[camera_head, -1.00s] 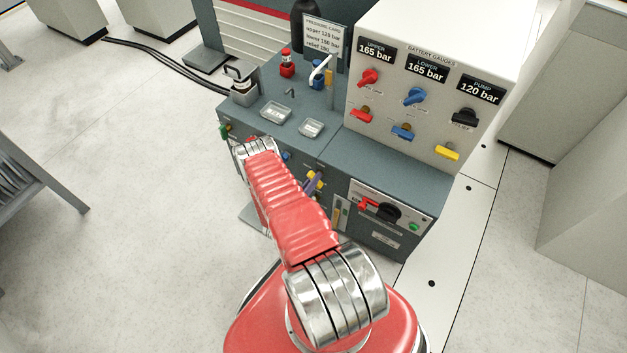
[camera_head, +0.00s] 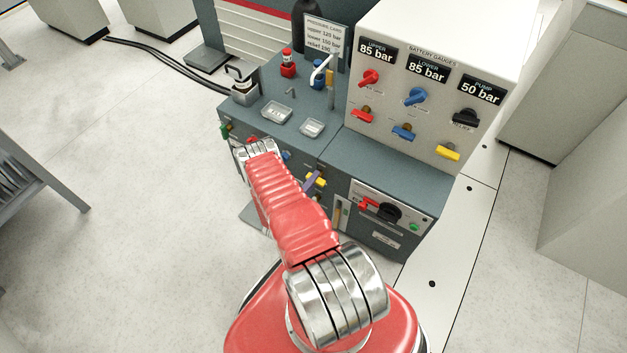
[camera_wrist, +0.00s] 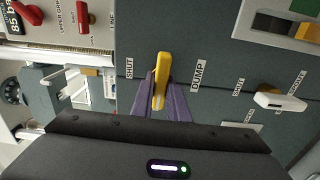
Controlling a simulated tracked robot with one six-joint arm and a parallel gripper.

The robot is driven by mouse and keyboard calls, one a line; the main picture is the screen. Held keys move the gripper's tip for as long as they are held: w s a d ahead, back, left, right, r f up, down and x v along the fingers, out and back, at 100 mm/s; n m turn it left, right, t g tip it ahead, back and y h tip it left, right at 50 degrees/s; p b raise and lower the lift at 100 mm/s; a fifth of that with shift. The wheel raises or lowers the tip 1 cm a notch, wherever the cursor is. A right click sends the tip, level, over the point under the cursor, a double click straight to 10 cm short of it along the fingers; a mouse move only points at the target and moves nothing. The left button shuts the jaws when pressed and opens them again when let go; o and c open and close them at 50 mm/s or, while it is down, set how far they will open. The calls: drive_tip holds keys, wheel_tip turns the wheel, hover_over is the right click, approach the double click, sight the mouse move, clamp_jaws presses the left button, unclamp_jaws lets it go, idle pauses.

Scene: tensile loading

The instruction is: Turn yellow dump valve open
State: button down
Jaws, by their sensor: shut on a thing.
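The yellow dump valve handle (camera_wrist: 161,80) stands out from the dark grey panel in the wrist view, between a SHUT label on its left and a DUMP label on its right. It lies roughly upright in that picture, tilted slightly. My gripper (camera_wrist: 160,88) has purple fingers on both sides of the handle and is shut on it. In the head view the yellow handle (camera_head: 318,180) shows beside my purple fingers (camera_head: 310,185), partly covered by them, on the front of the grey cabinet. My red arm hides part of the cabinet front.
A white-handled valve (camera_wrist: 280,101) sits to the right in the wrist view. Battery gauges read upper (camera_head: 376,52) 85 bar, lower (camera_head: 427,69) 85 bar and pump (camera_head: 480,89) 50 bar. A red and black switch (camera_head: 385,210) is right of my gripper.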

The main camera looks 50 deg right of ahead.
drive_tip(key=shift+w+f+n, duration=0.1)
drive_tip(key=shift+w+n, duration=0.1)
drive_tip(key=shift+n, duration=0.1)
drive_tip(key=c, duration=1.7)
unclamp_jaws()
drive_tip(key=shift+s, duration=0.1)
drive_tip(key=a, duration=0.4)
drive_tip(key=s+a, duration=0.1)
drive_tip(key=a, duration=0.9)
drive_tip(key=shift+s, duration=0.15)
drive_tip(key=shift+d, duration=0.1)
